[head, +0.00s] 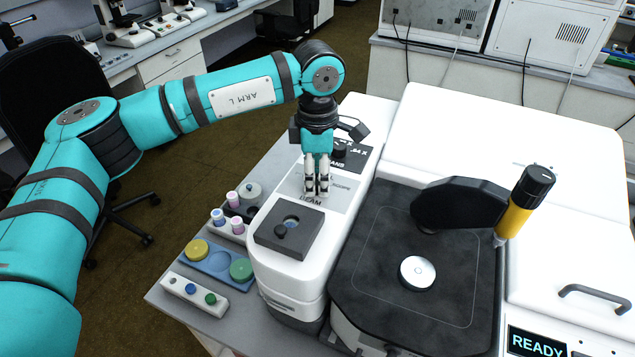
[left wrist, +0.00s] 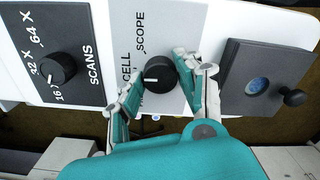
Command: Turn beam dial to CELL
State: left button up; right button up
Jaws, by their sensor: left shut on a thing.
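The black beam dial (left wrist: 160,76) sits on a light grey panel (left wrist: 190,18) lettered CELL and SCOPE. In the left wrist view its short white mark points left, toward the lettering; I cannot tell exactly which word it lines up with. My left gripper (head: 317,187) points down over the panel, just behind the BEAM label (head: 311,202). In the left wrist view its two fingers (left wrist: 159,70) are on either side of the dial, shut on it. In the head view the fingers hide most of the dial. My right gripper is out of view.
The SCANS dial (left wrist: 57,69) stands on a dark panel beside the beam panel. A dark sample block (head: 289,232) with a knob is in front. Vials and a blue tray (head: 217,259) lie to the left. A black stage (head: 388,300) and a READY screen (head: 537,343) are to the right.

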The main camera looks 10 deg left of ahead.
aim_at(318, 180)
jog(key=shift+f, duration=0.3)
pick_arm(q)
jog(key=o, duration=1.1)
jog(key=shift+o, duration=0.2)
notch_tip(318, 180, up, 12)
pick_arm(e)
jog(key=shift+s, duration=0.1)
